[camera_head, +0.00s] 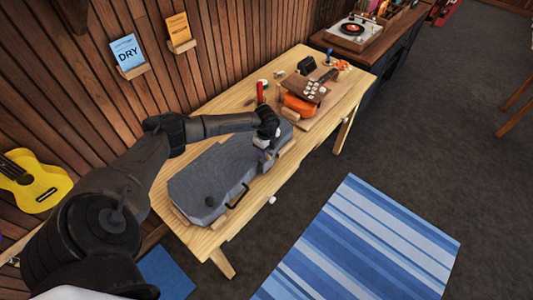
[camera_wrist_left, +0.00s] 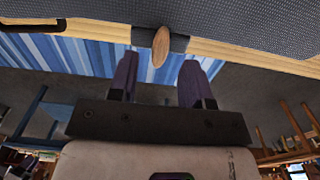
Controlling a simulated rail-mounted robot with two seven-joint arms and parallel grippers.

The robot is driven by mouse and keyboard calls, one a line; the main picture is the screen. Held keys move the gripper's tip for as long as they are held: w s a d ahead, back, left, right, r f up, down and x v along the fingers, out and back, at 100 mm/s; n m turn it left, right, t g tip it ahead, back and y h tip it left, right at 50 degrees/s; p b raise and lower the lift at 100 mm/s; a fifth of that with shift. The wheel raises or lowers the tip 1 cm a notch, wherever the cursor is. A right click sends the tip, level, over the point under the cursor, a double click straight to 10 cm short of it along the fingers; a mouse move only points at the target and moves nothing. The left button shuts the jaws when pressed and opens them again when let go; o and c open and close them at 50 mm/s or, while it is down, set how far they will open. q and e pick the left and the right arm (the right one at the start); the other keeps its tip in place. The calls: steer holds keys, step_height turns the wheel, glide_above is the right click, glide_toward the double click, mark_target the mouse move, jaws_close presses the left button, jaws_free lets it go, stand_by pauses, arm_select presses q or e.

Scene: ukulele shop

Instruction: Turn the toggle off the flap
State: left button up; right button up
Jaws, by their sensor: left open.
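A grey ukulele case (camera_head: 213,178) lies closed on the wooden table. In the left wrist view its dark textured side (camera_wrist_left: 255,22) runs along the top. A small oval wooden toggle (camera_wrist_left: 161,47) hangs there in front of a dark flap (camera_wrist_left: 180,43), pointing roughly up and down in the picture. My left gripper (camera_wrist_left: 160,72) is open and empty. Its two dark fingers point toward the toggle, one on each side in the picture, with a visible gap. In the head view the left gripper (camera_head: 264,144) is at the case's narrow far end, and the toggle is not clearly visible.
A black handle (camera_head: 238,196) sits on the case's near side. Beyond the case on the table (camera_head: 222,235) are a red bottle (camera_head: 260,92) and an orange ukulele (camera_head: 299,105). A striped blue rug (camera_head: 362,245) lies on the open floor to the right.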

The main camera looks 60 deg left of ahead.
arm_select(q)
steer(key=shift+f, duration=1.45)
jaws_close()
